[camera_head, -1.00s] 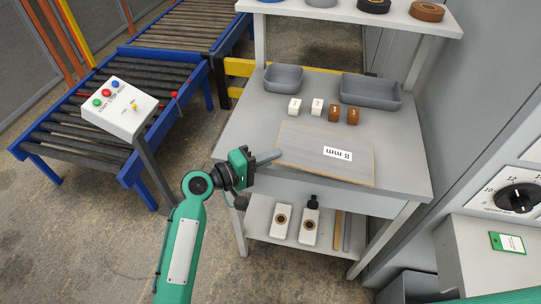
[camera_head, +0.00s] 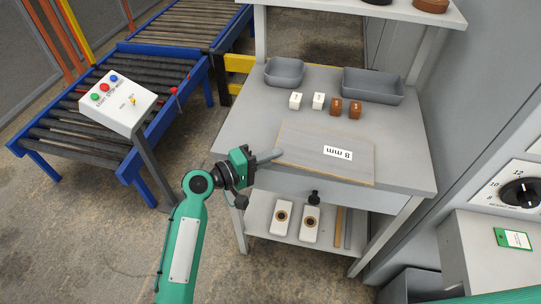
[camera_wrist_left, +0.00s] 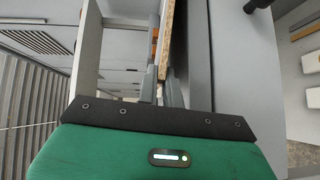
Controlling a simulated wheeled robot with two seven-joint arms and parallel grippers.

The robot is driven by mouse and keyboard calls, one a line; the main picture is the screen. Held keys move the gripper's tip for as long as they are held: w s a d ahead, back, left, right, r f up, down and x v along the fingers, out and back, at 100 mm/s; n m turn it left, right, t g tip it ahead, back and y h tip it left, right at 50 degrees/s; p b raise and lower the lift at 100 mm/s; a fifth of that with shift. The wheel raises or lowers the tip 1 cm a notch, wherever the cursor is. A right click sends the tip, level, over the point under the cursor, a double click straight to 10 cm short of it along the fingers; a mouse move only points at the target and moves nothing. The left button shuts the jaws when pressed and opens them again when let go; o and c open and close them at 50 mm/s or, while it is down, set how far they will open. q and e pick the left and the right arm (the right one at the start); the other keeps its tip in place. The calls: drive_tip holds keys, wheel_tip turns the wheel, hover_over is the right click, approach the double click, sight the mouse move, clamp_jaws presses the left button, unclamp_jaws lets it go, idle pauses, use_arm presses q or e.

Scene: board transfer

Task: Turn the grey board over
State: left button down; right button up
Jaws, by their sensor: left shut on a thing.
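The grey board (camera_head: 310,158) lies flat on the grey workbench, near its front edge, with a white "8 mm" label facing up. My left gripper (camera_head: 275,156) comes in from the left and is shut on the board's left edge. In the left wrist view the board (camera_wrist_left: 167,45) shows edge-on, its brown rim between the fingers (camera_wrist_left: 160,92). My right gripper is not in view.
Behind the board stand two white blocks (camera_head: 318,101) and two brown blocks (camera_head: 355,109). Two grey trays (camera_head: 372,86) sit farther back. A roller conveyor (camera_head: 75,115) with a button box (camera_head: 118,103) stands at left.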

use_arm(q)
drive_tip(key=shift+f, duration=0.25)
drive_tip(key=c, duration=1.5)
unclamp_jaws()
drive_tip(key=shift+o, duration=0.3)
